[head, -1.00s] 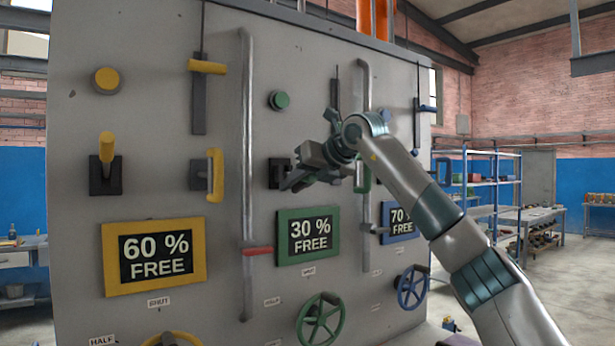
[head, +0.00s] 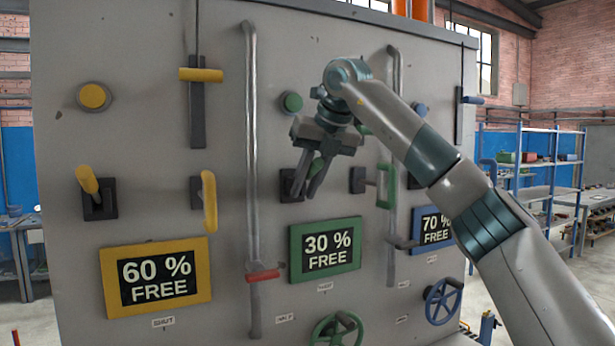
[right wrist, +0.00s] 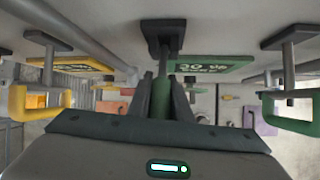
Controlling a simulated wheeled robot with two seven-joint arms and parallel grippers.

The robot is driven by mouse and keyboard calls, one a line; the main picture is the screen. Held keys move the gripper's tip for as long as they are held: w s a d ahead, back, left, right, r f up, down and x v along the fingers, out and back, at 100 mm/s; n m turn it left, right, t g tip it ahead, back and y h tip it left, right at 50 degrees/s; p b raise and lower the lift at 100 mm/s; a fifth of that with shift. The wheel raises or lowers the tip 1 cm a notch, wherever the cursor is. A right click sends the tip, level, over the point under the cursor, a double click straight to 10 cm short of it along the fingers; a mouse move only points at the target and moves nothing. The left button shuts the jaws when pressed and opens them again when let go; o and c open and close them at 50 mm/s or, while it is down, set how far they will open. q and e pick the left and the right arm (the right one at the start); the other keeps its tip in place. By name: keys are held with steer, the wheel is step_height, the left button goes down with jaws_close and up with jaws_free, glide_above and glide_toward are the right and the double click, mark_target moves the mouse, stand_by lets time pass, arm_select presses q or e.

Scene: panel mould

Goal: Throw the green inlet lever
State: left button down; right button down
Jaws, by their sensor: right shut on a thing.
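The green inlet lever (head: 316,167) stands out from a black base plate (head: 292,184) on the grey panel, above the green-framed display. Most of its handle is hidden behind my right gripper (head: 308,190) in the head view. In the right wrist view, the green handle (right wrist: 162,101) lies between the two dark fingers of the right gripper (right wrist: 162,88), which are shut on it. The lever's black base (right wrist: 163,30) shows beyond the fingertips. My left gripper is not in view.
A green D-shaped handle (head: 386,186) sticks out right of the lever, near my forearm. A grey vertical pipe (head: 252,170) with a red handle (head: 263,276) runs to its left. A green button (head: 291,102) is above and a green-framed display (head: 325,249) reading "30 % FREE" below.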

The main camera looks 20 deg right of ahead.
steer(key=shift+r, duration=0.2)
stand_by(0.3)
steer(key=c, duration=1.7)
jaws_free()
steer(key=shift+o, duration=0.4)
steer(key=shift+w, duration=0.1)
steer(key=shift+f, duration=0.1)
